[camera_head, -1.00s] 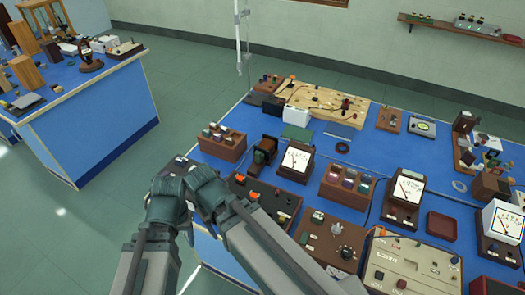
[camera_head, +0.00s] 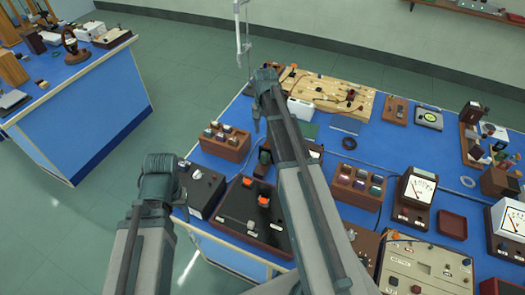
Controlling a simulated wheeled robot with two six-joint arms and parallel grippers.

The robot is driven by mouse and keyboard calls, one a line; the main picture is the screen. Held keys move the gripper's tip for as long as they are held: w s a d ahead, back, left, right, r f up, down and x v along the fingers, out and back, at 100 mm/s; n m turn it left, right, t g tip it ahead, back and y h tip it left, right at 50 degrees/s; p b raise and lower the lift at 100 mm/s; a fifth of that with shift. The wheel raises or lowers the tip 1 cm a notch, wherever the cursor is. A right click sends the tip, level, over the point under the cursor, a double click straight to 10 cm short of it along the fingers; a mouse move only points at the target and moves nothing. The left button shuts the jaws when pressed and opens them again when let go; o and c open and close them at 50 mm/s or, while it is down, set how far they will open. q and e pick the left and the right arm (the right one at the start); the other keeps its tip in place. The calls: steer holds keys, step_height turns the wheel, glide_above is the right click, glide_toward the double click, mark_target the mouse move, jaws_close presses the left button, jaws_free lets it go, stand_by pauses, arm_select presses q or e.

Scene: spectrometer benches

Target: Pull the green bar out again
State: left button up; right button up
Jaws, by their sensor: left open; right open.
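I cannot single out the green bar with certainty. A dark green piece (camera_head: 264,157) shows small and partly hidden beside my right arm, between the brown rack and the meter behind that arm. A flat dark green plate (camera_head: 309,130) lies further back. My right arm crosses the bench, and its slim end, my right gripper (camera_head: 256,120), points down above the blue top near the brown rack; it is open and appears empty. My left arm's joint shows at the left, over the bench's front left edge; its gripper is hidden.
A brown rack (camera_head: 225,141) with several small blocks and a dark box with orange knobs (camera_head: 249,212) stand close to my arms. Another rack (camera_head: 357,187), meters (camera_head: 413,199) and a wooden board (camera_head: 320,91) crowd the bench. Bare blue top lies at centre right.

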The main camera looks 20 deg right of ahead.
mark_target(264, 154)
steer(key=shift+f, duration=0.1)
step_height(264, 154, down, 14)
steer(key=b, duration=1.4)
steer(key=shift+r, duration=0.2)
jaws_close()
steer(key=shift+a, duration=0.1)
stand_by(0.4)
